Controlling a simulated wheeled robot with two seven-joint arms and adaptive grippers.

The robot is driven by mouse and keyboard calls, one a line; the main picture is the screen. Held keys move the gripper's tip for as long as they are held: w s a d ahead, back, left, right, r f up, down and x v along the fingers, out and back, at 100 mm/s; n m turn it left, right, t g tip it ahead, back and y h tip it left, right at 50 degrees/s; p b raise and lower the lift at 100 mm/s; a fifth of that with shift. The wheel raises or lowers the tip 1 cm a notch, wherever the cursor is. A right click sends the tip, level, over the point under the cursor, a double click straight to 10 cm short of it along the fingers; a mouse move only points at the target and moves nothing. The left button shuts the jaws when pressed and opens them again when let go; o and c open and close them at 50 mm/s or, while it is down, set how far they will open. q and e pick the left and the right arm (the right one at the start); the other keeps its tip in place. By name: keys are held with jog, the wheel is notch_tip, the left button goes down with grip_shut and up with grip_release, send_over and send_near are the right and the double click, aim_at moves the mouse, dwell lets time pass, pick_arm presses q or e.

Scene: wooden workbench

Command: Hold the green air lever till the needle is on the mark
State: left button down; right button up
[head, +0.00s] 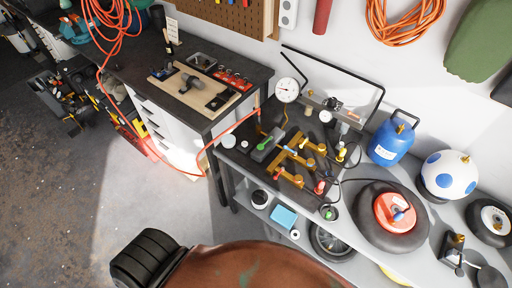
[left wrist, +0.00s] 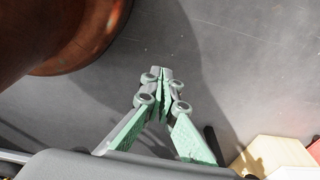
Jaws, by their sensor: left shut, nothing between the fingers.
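A small green lever (head: 264,146) sits on a grey block at the left of a dark panel with brass fittings, on the bench in the head view. A round white gauge (head: 287,90) stands upright behind it; its needle and mark are too small to read. A smaller dial (head: 325,116) is to its right. My left gripper (left wrist: 164,76) shows only in the left wrist view, its green-padded fingers shut and empty over the grey floor, away from the lever. My right gripper is in neither view.
Yellow, blue and red handles crowd the brass fittings beside the green lever. An orange hose (head: 234,127) runs to the panel from the left. A blue tank (head: 391,141) and a black tyre with a red disc (head: 396,212) are to the right. A large rusty brown rounded surface (head: 250,268) fills the bottom.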

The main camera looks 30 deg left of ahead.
aim_at(265, 143)
pick_arm(q)
jog(key=w+r+t, duration=0.1)
jog(key=w+r, duration=1.3)
jog(key=r, duration=0.2)
jog(key=w+a+r+n+t+p, duration=0.1)
jog(key=w+r, duration=0.2)
jog(key=r, duration=1)
jog(key=w+a+r+t+p, duration=0.1)
jog(key=w+r, duration=0.2)
jog(key=r, duration=1)
jog(key=w+a+r+t, duration=0.2)
jog(key=w+r+t, duration=0.3)
jog(key=w+r, duration=0.4)
jog(key=w+a+r+t+h, duration=0.1)
jog(key=w+r+t, duration=0.4)
jog(key=w+r, duration=0.5)
jog(key=shift+w+a+t+h, duration=0.3)
jog(key=shift+w+a+t, duration=0.1)
jog(key=shift+w, duration=0.6)
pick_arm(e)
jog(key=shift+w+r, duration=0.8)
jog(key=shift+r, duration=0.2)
